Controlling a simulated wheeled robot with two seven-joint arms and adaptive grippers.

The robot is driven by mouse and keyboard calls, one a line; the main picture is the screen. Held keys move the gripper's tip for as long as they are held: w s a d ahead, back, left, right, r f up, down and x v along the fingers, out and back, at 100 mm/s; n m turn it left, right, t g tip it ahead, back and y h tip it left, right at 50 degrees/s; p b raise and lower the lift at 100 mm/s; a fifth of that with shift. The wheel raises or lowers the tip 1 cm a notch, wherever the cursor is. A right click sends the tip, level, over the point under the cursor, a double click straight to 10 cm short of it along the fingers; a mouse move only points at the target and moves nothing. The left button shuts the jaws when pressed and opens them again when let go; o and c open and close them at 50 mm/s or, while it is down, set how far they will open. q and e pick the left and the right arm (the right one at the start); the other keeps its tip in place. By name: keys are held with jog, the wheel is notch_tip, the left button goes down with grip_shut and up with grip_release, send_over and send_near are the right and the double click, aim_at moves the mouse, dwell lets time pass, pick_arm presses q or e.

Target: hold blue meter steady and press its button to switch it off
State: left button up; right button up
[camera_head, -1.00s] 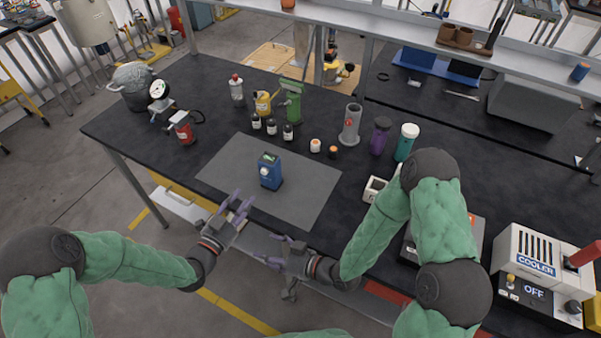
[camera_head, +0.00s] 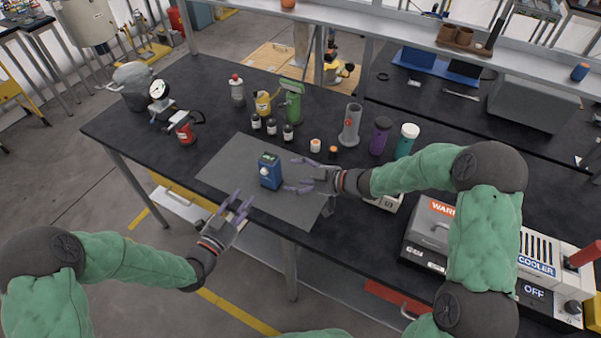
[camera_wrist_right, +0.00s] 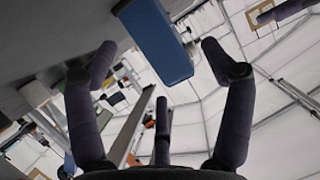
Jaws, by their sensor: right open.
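The blue meter (camera_head: 270,172) stands upright on the grey mat (camera_head: 222,176), with a small screen on top and a pale round part on its front. My right gripper (camera_head: 293,175) is open just to the right of the meter, its fingers pointing at it. In the right wrist view the meter (camera_wrist_right: 156,42) shows ahead between the spread fingers (camera_wrist_right: 155,62), apart from them. My left gripper (camera_head: 240,205) is open and empty in front of the table edge, below and left of the meter. I cannot make out the button clearly.
Several small bottles (camera_head: 271,127) stand behind the mat, with a grey cylinder (camera_head: 350,128) and purple (camera_head: 379,136) and teal (camera_head: 405,141) containers to the right. A red device (camera_head: 185,130) is at the left. The cooler box (camera_head: 536,262) is at the far right.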

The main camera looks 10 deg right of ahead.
aim_at(272, 171)
jog(key=shift+w+d+r+h, duration=0.3)
jog(key=shift+w+d, duration=0.1)
jog(key=shift+w, duration=0.25)
jog(key=x, duration=1)
jog(key=shift+w+a+f, duration=0.1)
jog(key=shift+w+a, duration=0.05)
jog(key=c, duration=1.2)
pick_arm(q)
jog(key=c, duration=0.7)
pick_arm(e)
jog(key=shift+o, duration=0.2)
pick_arm(q)
jog(key=a+m, duration=0.1)
jog(key=m, duration=0.3)
jog(key=s+a+m, duration=0.1)
jog(key=shift+s+a+m+g+h, duration=0.1)
jog(key=shift+a+m+g+h, duration=0.2)
jog(key=shift+m+h, duration=0.1)
grip_shut()
jog(key=m, duration=0.2)
jog(key=s+a+m, duration=0.1)
jog(key=m, duration=0.1)
jog(key=a+m+g, duration=0.1)
jog(key=m, duration=0.1)
jog(key=shift+s+f+h, duration=0.25)
jog(key=shift+s+h, duration=0.15)
